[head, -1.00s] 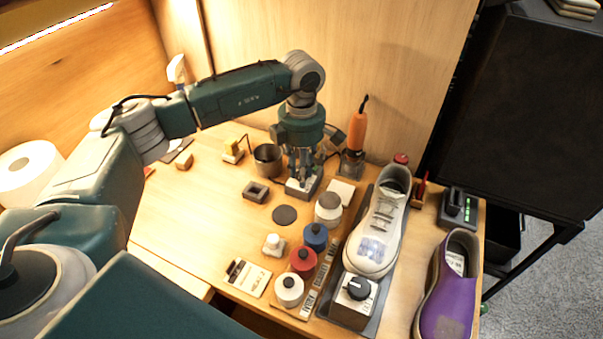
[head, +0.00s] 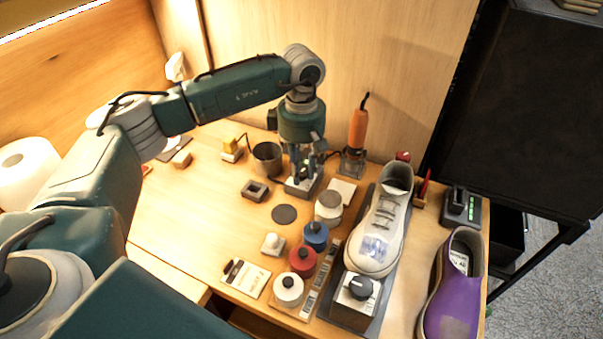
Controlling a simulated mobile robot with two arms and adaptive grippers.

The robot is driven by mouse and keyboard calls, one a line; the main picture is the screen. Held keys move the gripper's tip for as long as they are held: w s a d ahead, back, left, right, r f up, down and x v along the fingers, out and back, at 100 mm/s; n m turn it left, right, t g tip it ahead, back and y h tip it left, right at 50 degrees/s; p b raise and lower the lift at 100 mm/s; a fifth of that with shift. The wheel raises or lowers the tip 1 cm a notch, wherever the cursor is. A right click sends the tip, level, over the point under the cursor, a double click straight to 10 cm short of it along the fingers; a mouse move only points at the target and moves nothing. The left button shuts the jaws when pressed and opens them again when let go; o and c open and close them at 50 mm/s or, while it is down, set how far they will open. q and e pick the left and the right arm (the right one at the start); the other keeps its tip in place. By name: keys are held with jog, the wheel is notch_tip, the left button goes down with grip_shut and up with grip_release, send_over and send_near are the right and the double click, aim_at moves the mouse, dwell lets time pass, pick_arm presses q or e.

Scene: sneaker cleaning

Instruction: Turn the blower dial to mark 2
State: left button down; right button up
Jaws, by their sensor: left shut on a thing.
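My left gripper (head: 303,176) points straight down at a small grey box with a pale top (head: 294,189) at the back of the table. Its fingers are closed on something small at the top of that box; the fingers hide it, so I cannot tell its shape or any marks. Another box with a black dial (head: 361,287) and a white face stands at the front end of the sneaker's mat, apart from the gripper. The print on that face is too small to read. My right gripper is not in view.
A dark cup (head: 267,158) stands left of the gripper, and an orange-handled tool (head: 358,127) stands to its right. A white sneaker (head: 381,236) lies on a dark mat, with a purple shoe (head: 452,295) beyond. Bottles, including a red one (head: 303,259), stand in front.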

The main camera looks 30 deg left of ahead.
pick_arm(q)
jog(key=shift+a+m, duration=0.1)
jog(key=shift+m, duration=0.2)
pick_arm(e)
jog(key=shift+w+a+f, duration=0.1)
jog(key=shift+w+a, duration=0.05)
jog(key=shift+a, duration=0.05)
pick_arm(q)
jog(key=shift+m+b, duration=0.3)
jog(key=shift+m, duration=1.6)
jog(key=c, duration=1.7)
grip_release()
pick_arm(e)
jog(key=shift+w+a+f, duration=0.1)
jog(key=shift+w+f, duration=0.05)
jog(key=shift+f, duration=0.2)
pick_arm(q)
jog(key=shift+o, duration=0.2)
jog(key=shift+r+p, duration=1.55)
jog(key=shift+r, duration=0.95)
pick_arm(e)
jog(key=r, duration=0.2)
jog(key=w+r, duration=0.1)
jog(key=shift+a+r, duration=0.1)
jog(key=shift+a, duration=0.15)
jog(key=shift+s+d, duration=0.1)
